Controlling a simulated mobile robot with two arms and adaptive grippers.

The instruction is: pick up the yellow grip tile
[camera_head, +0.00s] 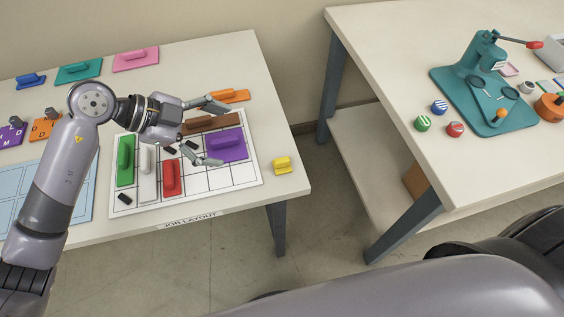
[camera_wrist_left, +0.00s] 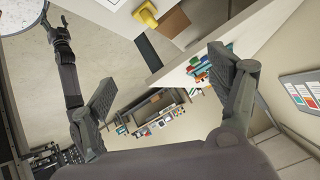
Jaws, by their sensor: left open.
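The yellow grip tile (camera_head: 282,166) lies near the right front corner of the left table, just off the layout sheet. It also shows at the top of the left wrist view (camera_wrist_left: 146,14), beyond my fingers and apart from them. My left gripper (camera_head: 218,133) is above the layout sheet, to the left of the yellow tile. Its fingers are spread wide with nothing between them, as the left wrist view (camera_wrist_left: 168,92) also shows. My right gripper does not show in the head view. An arm at the upper left of the wrist view has a hand whose jaws are too small to judge.
The job layout sheet (camera_head: 215,182) holds green, white, red, purple and brown tiles. An orange tile (camera_head: 236,96) lies behind it. Blue, teal and pink tiles stand at the back. A gap separates this table from the right table (camera_head: 385,60), which bears a teal press (camera_head: 485,85).

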